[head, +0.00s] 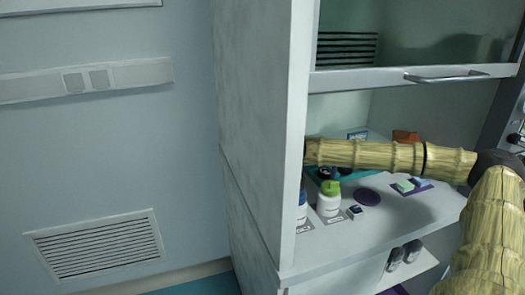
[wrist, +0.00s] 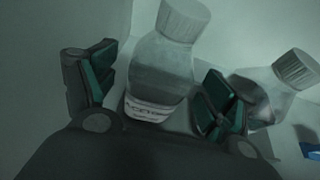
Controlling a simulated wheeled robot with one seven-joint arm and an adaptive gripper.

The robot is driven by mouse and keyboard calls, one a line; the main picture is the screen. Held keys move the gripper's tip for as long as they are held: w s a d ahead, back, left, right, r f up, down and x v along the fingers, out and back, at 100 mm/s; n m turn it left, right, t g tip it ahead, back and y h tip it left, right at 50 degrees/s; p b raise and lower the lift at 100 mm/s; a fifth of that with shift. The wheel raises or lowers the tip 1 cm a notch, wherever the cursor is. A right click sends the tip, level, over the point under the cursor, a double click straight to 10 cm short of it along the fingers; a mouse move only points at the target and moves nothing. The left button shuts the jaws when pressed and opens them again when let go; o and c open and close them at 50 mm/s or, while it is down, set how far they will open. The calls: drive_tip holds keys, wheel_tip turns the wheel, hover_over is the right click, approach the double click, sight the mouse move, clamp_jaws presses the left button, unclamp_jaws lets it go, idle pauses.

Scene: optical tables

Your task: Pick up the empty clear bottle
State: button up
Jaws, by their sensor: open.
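In the wrist view my gripper (wrist: 158,92) is open, with one dark green-padded finger on each side of a clear bottle (wrist: 160,70). This bottle has a ribbed pale cap and a white label low on its body. Its body looks grey, and I cannot tell whether it holds liquid. A second clear bottle (wrist: 278,88) with a ribbed cap stands just right of the right finger and looks see-through. I cannot tell whether the fingers touch either bottle. In the head view the cabinet's side wall hides my gripper and both bottles.
In the head view a white bottle with a green cap (head: 329,201) and a white bottle with a blue cap (head: 302,207) stand below my arm. A purple disc (head: 367,197) lies nearby. The raised sash (head: 400,78) is above my arm. The front right worktop is clear.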

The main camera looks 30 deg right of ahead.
drive_tip(key=shift+x, duration=1.15)
drive_tip(key=c, duration=1.1)
drive_tip(key=shift+r, duration=0.1)
